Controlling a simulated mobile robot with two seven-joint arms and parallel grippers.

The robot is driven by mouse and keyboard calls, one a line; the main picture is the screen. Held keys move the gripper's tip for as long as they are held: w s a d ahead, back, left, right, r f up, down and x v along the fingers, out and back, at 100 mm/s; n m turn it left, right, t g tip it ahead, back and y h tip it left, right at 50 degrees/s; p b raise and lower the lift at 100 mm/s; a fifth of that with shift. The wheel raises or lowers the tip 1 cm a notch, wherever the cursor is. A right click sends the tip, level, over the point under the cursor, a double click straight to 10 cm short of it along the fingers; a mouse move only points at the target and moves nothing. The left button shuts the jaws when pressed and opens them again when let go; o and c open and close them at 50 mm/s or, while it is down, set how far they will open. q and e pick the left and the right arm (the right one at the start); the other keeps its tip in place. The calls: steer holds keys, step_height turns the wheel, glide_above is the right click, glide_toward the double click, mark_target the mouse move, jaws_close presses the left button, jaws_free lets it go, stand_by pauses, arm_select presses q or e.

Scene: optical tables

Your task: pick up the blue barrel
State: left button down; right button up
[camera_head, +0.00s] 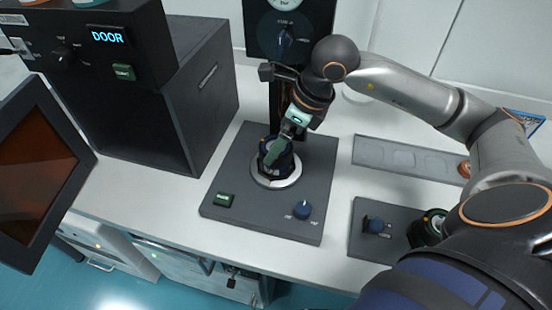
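A dark blue barrel (270,171) stands upright on a pale metal ring (293,180) in the middle of a grey base plate (240,180). My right arm comes in from the right, and its gripper (280,150) points down at the barrel. A greenish finger lies across the barrel's upper part in the picture. The other finger is hard to make out, so I cannot tell whether the gripper is closed on the barrel. My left gripper is not in view.
A black cabinet (183,115) with a lit DOOR display and an open, orange-windowed door (40,170) stands left. A dark column (290,30) rises behind the barrel. A green button (224,200) and blue knob (303,209) sit in front. A recessed tray (400,158) lies right.

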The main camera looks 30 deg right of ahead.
steer(key=shift+x, duration=1.35)
steer(key=c, duration=1.2)
steer(key=shift+r, duration=0.15)
